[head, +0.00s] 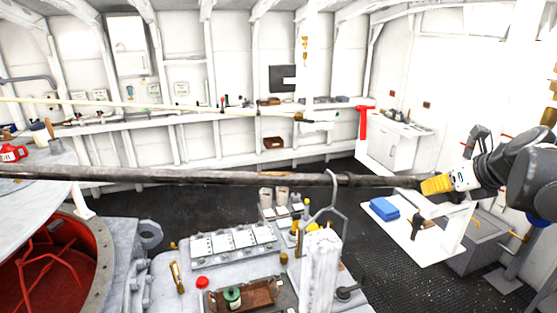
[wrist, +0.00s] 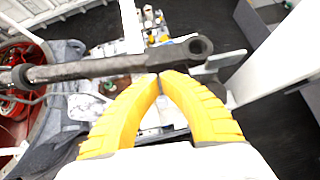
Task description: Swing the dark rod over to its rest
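The dark rod (head: 230,178) runs nearly level across the head view, from the left edge to my gripper. Its ringed end shows in the wrist view (wrist: 120,66). My gripper (head: 424,184) is at the rod's right end, with its yellow fingers pointing left. In the wrist view the fingertips (wrist: 160,78) meet at the rod's near side, just short of the ring; the rod does not appear between them. I cannot tell whether they touch it. A bent metal hook (head: 334,190), perhaps the rest, stands on a white post (head: 319,265) and crosses in front of the rod in the head view.
A round red-lined opening (head: 45,262) lies at the lower left. A grey bench with a brown tray (head: 243,296) and several fittings stands below the rod. A white table (head: 408,228) with a blue box (head: 384,208) is at right. Dark floor (head: 190,205) lies open behind.

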